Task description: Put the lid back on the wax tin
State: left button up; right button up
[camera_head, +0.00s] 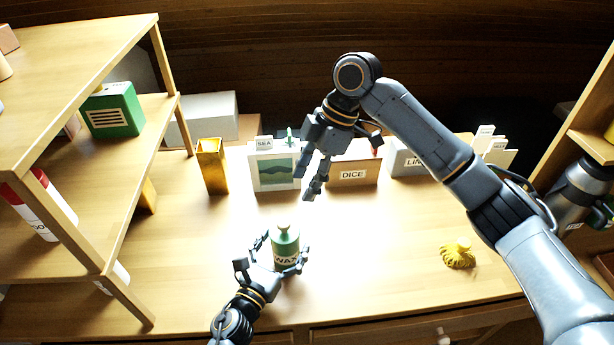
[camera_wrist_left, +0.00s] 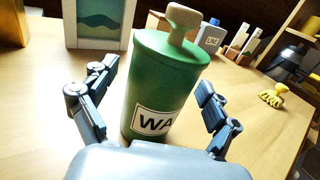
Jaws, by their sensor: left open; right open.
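The wax tin (camera_head: 286,252) is a green cylinder with a white "WAX" label, upright on the table; it also shows in the left wrist view (camera_wrist_left: 158,95). Its green lid (camera_wrist_left: 172,48) with a pale knob sits on top of the tin. My left gripper (camera_head: 283,257) is open, with its fingers on either side of the tin. In the left wrist view a gap shows on both sides, clearest at the right finger. My right gripper (camera_head: 340,165) is open and empty, high over the back of the table, away from the tin.
A picture box marked "SEA" (camera_head: 274,172), a "DICE" box (camera_head: 352,173) and a gold vase (camera_head: 212,166) stand along the back. A yellow brush (camera_head: 457,254) lies at right. A wooden shelf (camera_head: 125,185) bounds the left. The table between tin and brush is clear.

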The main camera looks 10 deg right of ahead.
pick_arm(q)
jog(key=v, duration=1.1)
jog(key=shift+s+a, duration=0.1)
jog(key=shift+s, duration=0.05)
